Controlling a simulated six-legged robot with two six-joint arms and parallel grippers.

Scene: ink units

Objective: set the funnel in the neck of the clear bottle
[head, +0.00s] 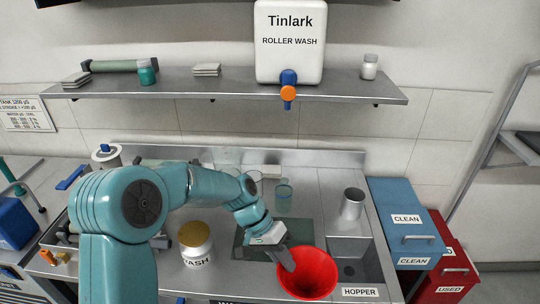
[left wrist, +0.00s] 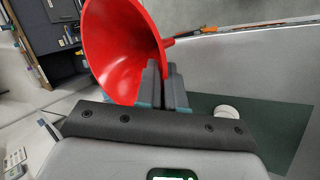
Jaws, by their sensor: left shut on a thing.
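The red funnel (head: 308,282) is at the front of the counter, its wide mouth facing my head camera. My left gripper (head: 285,258) is shut on the funnel at its side. In the left wrist view the funnel (left wrist: 120,45) shows beside the closed fingers (left wrist: 165,85), its narrow spout pointing right. I cannot make out the clear bottle for certain. A clear glass vessel with a teal tint (head: 284,192) stands behind the dark green mat (head: 245,245). My right gripper is not in view.
A white jar labelled WASH with a tan lid (head: 195,236) stands left of the mat. A metal cup (head: 352,204) stands behind the HOPPER recess (head: 350,250) at right. Blue CLEAN (head: 400,215) and red USED (head: 450,275) bins are farther right. A shelf (head: 200,90) crosses above.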

